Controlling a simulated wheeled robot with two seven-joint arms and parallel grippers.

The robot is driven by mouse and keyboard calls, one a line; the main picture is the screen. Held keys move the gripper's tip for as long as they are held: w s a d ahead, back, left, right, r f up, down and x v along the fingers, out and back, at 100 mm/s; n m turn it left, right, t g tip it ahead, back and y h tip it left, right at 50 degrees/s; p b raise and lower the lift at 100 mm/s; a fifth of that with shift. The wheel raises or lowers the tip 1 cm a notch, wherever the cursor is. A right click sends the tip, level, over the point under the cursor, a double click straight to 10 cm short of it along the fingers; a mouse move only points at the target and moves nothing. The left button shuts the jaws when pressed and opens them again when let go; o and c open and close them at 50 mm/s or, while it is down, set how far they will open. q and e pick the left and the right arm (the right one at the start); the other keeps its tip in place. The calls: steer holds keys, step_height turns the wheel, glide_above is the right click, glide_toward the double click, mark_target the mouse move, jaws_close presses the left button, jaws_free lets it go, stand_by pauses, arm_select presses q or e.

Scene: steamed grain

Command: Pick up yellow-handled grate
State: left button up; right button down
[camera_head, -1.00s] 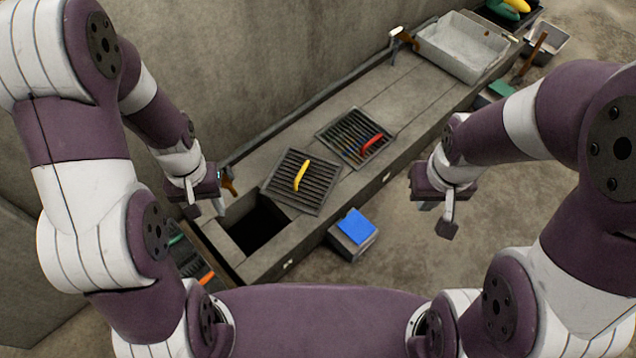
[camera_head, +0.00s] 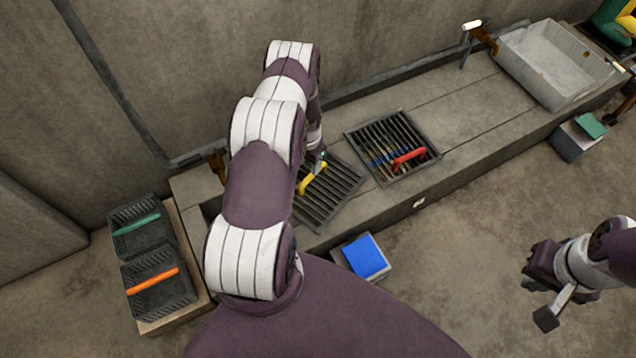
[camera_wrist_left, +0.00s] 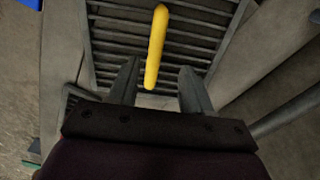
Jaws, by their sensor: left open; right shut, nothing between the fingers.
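The yellow-handled grate (camera_head: 333,196) lies on the concrete counter, partly hidden behind my left arm. Its yellow handle (camera_head: 313,179) shows beside the arm's end. In the left wrist view the grate's dark bars (camera_wrist_left: 205,35) and the yellow handle (camera_wrist_left: 156,45) are ahead of my left gripper (camera_wrist_left: 157,85). Its two fingers are apart, and the handle's near end lines up with the gap between them. I cannot tell whether they touch it. In the head view the left fingers are mostly hidden. My right gripper (camera_head: 548,305) is shut and empty, away over the floor at right.
A red-handled grate (camera_head: 392,147) lies to the right on the counter (camera_head: 450,110). A sink basin (camera_head: 555,65) is at the far right. A box with a blue top (camera_head: 362,256) stands in front. Baskets with green (camera_head: 137,224) and orange (camera_head: 152,281) handles are at left.

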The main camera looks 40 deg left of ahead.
arm_select(q)
steer(key=f+b, duration=0.1)
steer(key=f, duration=0.1)
steer(key=f+b, duration=0.1)
steer(key=f, duration=0.1)
steer(key=f+b, duration=0.1)
steer(key=f, duration=0.2)
steer(key=shift+w+d, duration=0.35)
steer(key=shift+w, duration=0.05)
jaws_close()
steer(key=shift+r, duration=0.1)
stand_by(0.7)
